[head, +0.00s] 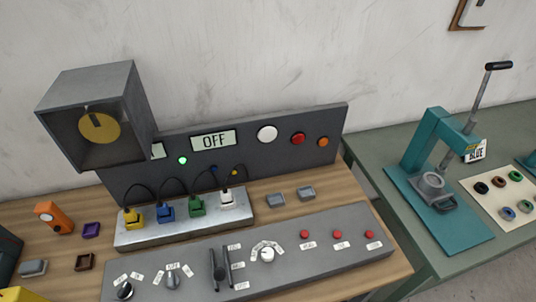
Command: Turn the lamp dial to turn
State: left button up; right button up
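A grey sloped control panel (310,260) lies along the front of the wooden table. It carries a black knob (125,291), a grey knob (173,281) and a white knob (267,255), each with small labels around it. The labels are too small to read, so I cannot tell which knob is the lamp dial. Behind, an upright dark panel (250,158) has a display (212,140) reading OFF, a lit green light (182,160), and white (267,133), red (298,138) and orange (323,142) round lamps or buttons. Neither of my grippers is in view.
A dark lever (219,267) and several red buttons (338,234) are on the control panel. Colored plugs with cables stand on a metal block (185,234). A grey box (97,118) overhangs the left. A teal press (432,185) stands on the green table at right.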

aim_at(267, 252)
jog(key=k+l+u, duration=0.1)
jog(key=l+u, duration=0.2)
jog(key=k+l+u, duration=0.15)
jog(key=l+u, duration=0.15)
jog(key=l, duration=0.2)
jog(key=i+l+u, duration=0.3)
jog(key=i+l, duration=0.2)
jog(key=i+l+u, duration=0.25)
jog(key=i+l, duration=0.2)
jog(key=l, duration=0.1)
